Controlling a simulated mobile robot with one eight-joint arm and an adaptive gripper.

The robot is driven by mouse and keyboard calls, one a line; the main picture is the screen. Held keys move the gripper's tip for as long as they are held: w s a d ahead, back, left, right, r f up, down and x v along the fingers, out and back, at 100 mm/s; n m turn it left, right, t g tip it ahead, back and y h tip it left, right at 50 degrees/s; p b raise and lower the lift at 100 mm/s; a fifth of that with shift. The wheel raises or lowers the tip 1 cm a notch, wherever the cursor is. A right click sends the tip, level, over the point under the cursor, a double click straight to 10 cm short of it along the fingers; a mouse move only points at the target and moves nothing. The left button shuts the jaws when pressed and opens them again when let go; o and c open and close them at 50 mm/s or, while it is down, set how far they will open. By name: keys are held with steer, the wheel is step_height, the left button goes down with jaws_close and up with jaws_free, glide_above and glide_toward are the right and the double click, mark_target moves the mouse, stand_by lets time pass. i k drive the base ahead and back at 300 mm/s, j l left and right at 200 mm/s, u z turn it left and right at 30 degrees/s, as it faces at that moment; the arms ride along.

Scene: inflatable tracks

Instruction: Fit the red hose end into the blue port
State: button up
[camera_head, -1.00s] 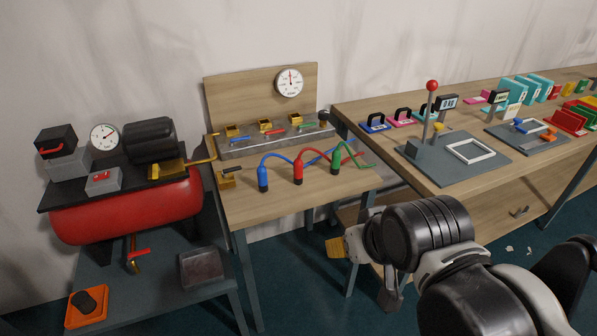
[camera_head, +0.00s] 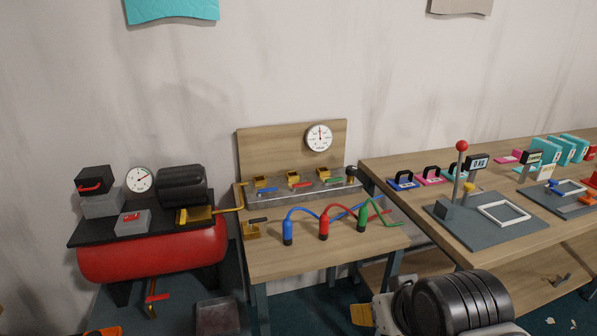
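The red hose end (camera_head: 324,229) stands upright on the small wooden table, between the blue hose end (camera_head: 288,231) and the green hose end (camera_head: 363,219). Behind them a grey manifold (camera_head: 330,191) carries brass blocks with blue, red and green markings. The blue port appears to be at the blue-marked block (camera_head: 265,187), but its opening is too small to make out. My gripper (camera_head: 361,314) is at the bottom of the picture, in front of and below the table's front edge, apart from the hoses. Only its yellowish tip shows; its fingers cannot be made out.
A red compressor (camera_head: 155,254) with a gauge stands at the left. A pressure gauge (camera_head: 319,137) is on the wooden backboard. A longer table (camera_head: 418,176) at the right holds a red-knobbed lever (camera_head: 460,165) and padlock-like blocks. The small table's front is clear.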

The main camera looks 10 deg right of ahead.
mark_target(279, 155)
steer(key=i+j+z, duration=0.15)
steer(key=i, duration=0.35)
steer(key=i+j+z, duration=0.15)
steer(key=i+j, duration=0.25)
steer(key=i, duration=0.05)
